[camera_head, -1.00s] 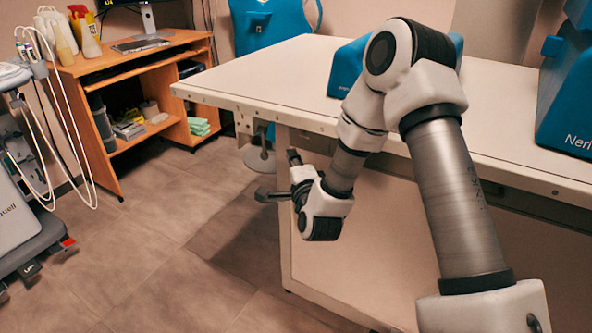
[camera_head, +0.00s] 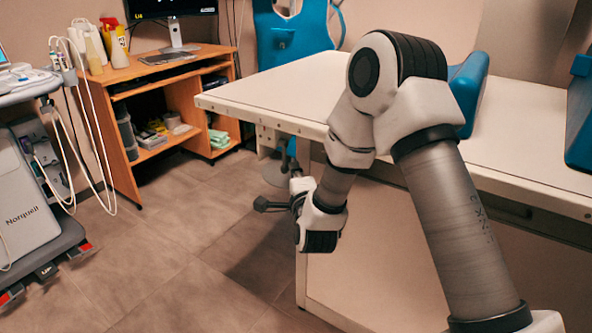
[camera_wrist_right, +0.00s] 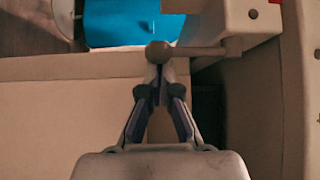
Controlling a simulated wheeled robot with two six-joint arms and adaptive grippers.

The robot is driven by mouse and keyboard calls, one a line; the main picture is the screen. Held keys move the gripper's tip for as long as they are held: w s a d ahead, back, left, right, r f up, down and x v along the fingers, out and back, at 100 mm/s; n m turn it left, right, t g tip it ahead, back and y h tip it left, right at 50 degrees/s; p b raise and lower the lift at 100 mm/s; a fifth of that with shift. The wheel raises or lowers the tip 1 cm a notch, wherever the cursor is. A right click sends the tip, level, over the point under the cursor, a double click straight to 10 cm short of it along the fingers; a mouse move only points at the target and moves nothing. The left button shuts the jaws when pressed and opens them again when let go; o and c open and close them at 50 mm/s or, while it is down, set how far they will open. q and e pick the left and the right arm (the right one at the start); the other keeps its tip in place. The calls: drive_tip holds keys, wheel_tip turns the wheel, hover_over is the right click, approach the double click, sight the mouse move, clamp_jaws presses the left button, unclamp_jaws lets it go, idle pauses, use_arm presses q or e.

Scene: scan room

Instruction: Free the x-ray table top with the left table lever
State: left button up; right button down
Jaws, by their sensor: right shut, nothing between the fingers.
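The white x-ray table top (camera_head: 270,92) spans the right half of the head view. My right arm reaches across its front, with the right gripper (camera_head: 296,186) low beside the table's left end. In the right wrist view, a table lever (camera_wrist_right: 205,50) is a pale rod with a round knob at its left end, running to a white block at right. The shut, empty right gripper (camera_wrist_right: 160,72) has its fingertips right at the knob; whether they touch it I cannot tell. I cannot make out the lever in the head view. My left gripper is not in view.
A wooden desk (camera_head: 170,65) with a monitor stands at the back left. A grey wheeled medical cart (camera_head: 35,215) stands at the left edge. Blue equipment (camera_head: 468,85) sits on the table. The tiled floor between cart and table is clear.

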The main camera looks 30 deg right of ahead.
sight(285, 172)
drive_tip(key=shift+a+g, duration=0.2)
drive_tip(key=shift+g, duration=0.1)
drive_tip(key=a+m+g+y+p, duration=0.1)
drive_tip(key=p, duration=0.1)
drive_tip(key=s+a+r+m+g+y+p, duration=0.1)
drive_tip(key=m+p, duration=0.1)
drive_tip(key=a+m+g+y+p, duration=0.1)
drive_tip(key=p, duration=0.2)
drive_tip(key=shift+s+a+r+g, duration=0.25)
drive_tip(key=shift+r+g, duration=0.05)
drive_tip(key=shift+r, duration=0.1)
drive_tip(key=shift+s+a+r+m+g+y+p, duration=0.2)
drive_tip(key=shift+a+r+m+g+y+p, duration=0.1)
drive_tip(key=shift+a+m+g+y+p, duration=0.2)
drive_tip(key=shift+s+a+r+m+g+y+p, duration=0.15)
drive_tip(key=shift+a+r+m+g+y+p, duration=0.2)
drive_tip(key=shift+y, duration=0.25)
drive_tip(key=shift+f, duration=0.1)
